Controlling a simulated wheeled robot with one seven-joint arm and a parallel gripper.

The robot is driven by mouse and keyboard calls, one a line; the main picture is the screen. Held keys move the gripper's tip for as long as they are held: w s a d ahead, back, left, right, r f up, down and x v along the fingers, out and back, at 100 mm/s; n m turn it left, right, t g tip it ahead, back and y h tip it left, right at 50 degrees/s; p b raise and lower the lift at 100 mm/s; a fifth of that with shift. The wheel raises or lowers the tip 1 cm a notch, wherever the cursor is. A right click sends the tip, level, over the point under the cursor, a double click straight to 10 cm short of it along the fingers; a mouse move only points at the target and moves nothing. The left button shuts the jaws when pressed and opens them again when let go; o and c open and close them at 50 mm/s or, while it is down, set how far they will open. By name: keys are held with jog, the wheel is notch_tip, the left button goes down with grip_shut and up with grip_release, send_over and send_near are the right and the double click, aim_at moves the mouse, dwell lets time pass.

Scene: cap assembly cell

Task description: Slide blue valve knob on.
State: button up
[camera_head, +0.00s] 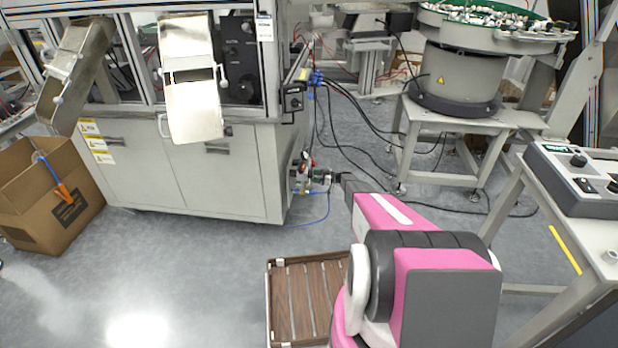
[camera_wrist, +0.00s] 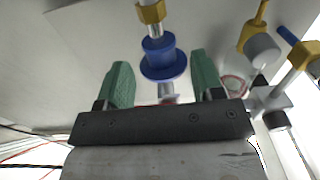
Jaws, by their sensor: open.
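The blue valve knob (camera_wrist: 163,57) is a flanged round piece in the upper middle of the wrist view. It lies in line with a brass fitting (camera_wrist: 152,12) and a silver stem; I cannot tell how far it sits on the stem. My gripper (camera_wrist: 160,74) has two green fingers standing apart on either side of the knob's line, with gaps to both sides of it. In the head view my gripper (camera_head: 325,178) reaches the piping at the machine's lower right corner, where the knob is too small to make out.
Yellow-and-grey valve fittings (camera_wrist: 262,47) stand close on the right of the fingers. The grey machine cabinet (camera_head: 190,175) is left of my arm. Black cables (camera_head: 345,150) hang and run over the floor behind. A cardboard box (camera_head: 45,200) stands far left.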

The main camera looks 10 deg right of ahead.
jog(key=v, duration=0.7)
jog(key=shift+f, duration=0.2)
